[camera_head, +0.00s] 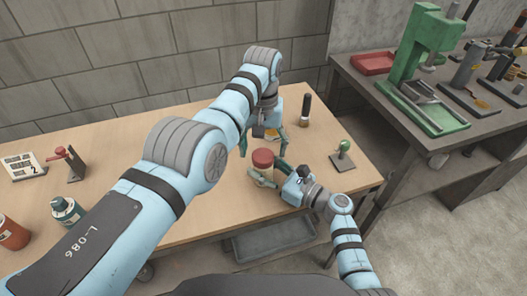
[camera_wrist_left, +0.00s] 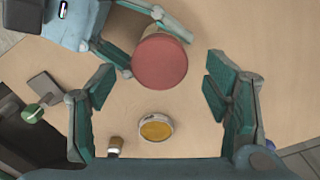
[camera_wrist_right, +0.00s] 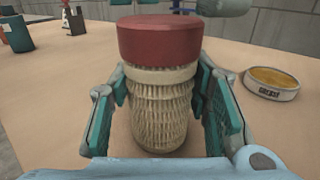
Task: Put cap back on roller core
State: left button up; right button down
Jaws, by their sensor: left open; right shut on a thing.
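The roller core (camera_wrist_right: 160,112) is a cream mesh tube standing upright on the wooden table. A red cap (camera_wrist_right: 160,40) sits on its top, above a pale rim. In the head view the red cap (camera_head: 262,157) is near the table's front edge. My right gripper (camera_wrist_right: 165,100) is shut on the tube, one finger on each side below the cap. My left gripper (camera_wrist_left: 162,95) is open and empty, above and behind the tube. In the left wrist view the red cap (camera_wrist_left: 160,61) is seen from above, and hides most of the tube. How firmly the cap is seated I cannot tell.
A round yellow-filled tin (camera_wrist_left: 156,128) lies behind the tube. A dark-handled tool (camera_head: 304,110) and a green-knobbed stand (camera_head: 343,150) stand to the right. The table between is clear.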

pick_arm(q)
notch_tip(320, 180, up, 5)
jog(key=shift+r, duration=0.15)
pick_arm(e)
jog(key=c, duration=0.8)
grip_release()
jog(key=v, duration=1.2)
pick_arm(q)
jog(key=shift+r, duration=0.1)
